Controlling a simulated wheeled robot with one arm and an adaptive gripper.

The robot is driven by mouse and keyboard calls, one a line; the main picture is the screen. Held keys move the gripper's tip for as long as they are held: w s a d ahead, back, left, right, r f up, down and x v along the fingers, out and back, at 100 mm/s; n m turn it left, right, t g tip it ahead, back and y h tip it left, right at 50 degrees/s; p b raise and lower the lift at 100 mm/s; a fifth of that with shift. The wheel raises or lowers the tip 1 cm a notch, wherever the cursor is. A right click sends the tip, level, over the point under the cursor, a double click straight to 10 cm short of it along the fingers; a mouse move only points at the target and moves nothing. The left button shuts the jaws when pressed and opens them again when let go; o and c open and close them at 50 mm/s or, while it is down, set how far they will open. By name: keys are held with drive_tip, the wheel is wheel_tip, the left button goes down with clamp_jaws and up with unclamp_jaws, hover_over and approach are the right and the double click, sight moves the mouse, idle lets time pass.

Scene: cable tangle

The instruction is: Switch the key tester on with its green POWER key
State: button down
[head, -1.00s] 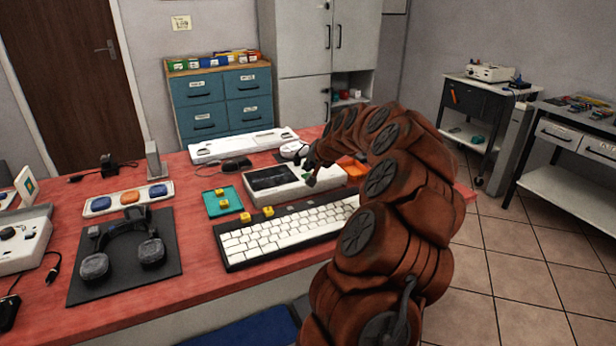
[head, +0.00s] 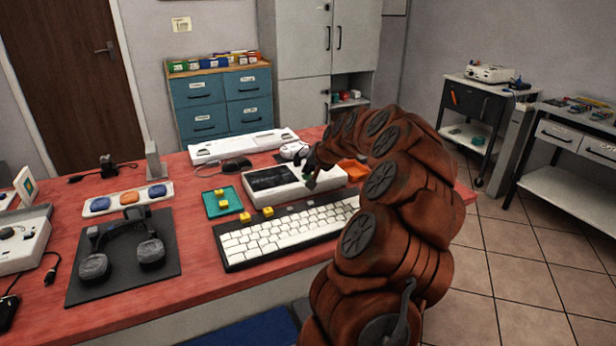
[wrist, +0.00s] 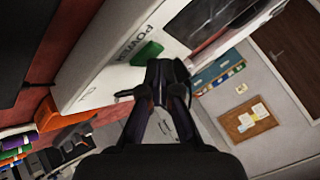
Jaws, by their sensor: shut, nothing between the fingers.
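The key tester (head: 270,186) is a white box with a dark screen, lying on the red table behind the white keyboard. In the wrist view its white face (wrist: 105,62) carries the word POWER beside the green POWER key (wrist: 147,53). My gripper (wrist: 168,70) is shut and empty, its fingertips close beside the green key in that picture. I cannot tell whether they touch it. In the head view my gripper (head: 311,181) is at the right end of the tester and hides the green key there.
The white keyboard (head: 285,236) lies in front of the tester, with a teal tray (head: 222,203) of yellow keycaps to its left. An orange item (head: 353,169) lies right of the tester. A headset (head: 122,250) rests on a dark mat at left.

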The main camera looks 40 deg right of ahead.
sight(308, 177)
drive_tip(key=shift+f, duration=0.2)
drive_tip(key=shift+r, duration=0.15)
idle(0.3)
drive_tip(key=shift+r, duration=0.75)
drive_tip(key=shift+r, duration=0.15)
wheel_tip(308, 177, up, 6)
drive_tip(key=shift+f+p, duration=0.15)
drive_tip(key=shift+p, duration=0.8)
drive_tip(key=shift+a, duration=0.1)
